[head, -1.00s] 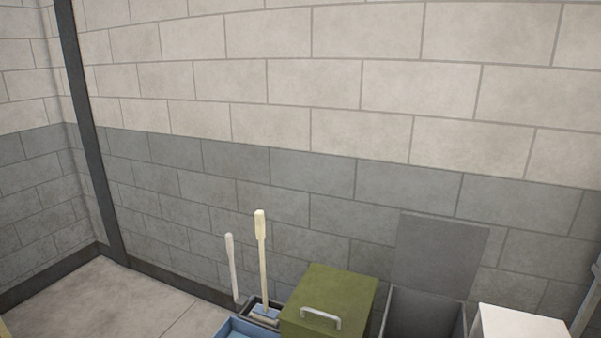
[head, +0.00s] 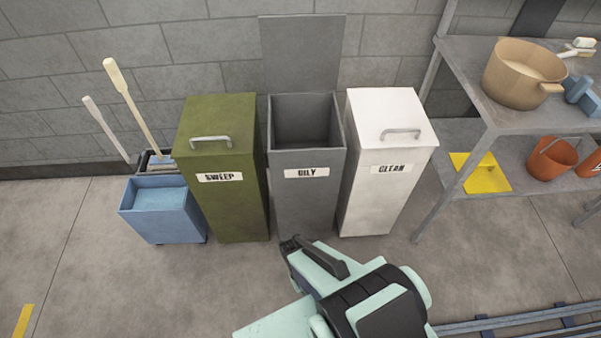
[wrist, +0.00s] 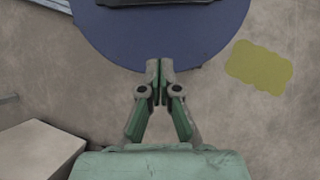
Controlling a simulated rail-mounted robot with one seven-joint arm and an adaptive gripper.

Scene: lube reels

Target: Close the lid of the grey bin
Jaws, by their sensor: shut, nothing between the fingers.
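The grey bin (head: 305,200), labelled OILY, stands between the green bin and the white bin in the head view. Its flat grey lid (head: 300,52) stands upright at the back, against the wall side, so the bin's top is open and its dark inside shows. My gripper (head: 291,243) is in front of the grey bin's lower part in the head view, apart from the lid. In the wrist view my gripper (wrist: 160,68) has its fingertips together with nothing between them. The grey bin cannot be made out in the wrist view.
The green SWEEP bin (head: 222,210) stands left of the grey bin and the white CLEAN bin (head: 380,190) right, both with lids down. A blue bucket (head: 160,214) is far left. A metal shelf (head: 505,113) with a pot (head: 522,78) is right. Open floor (head: 130,285) lies in front.

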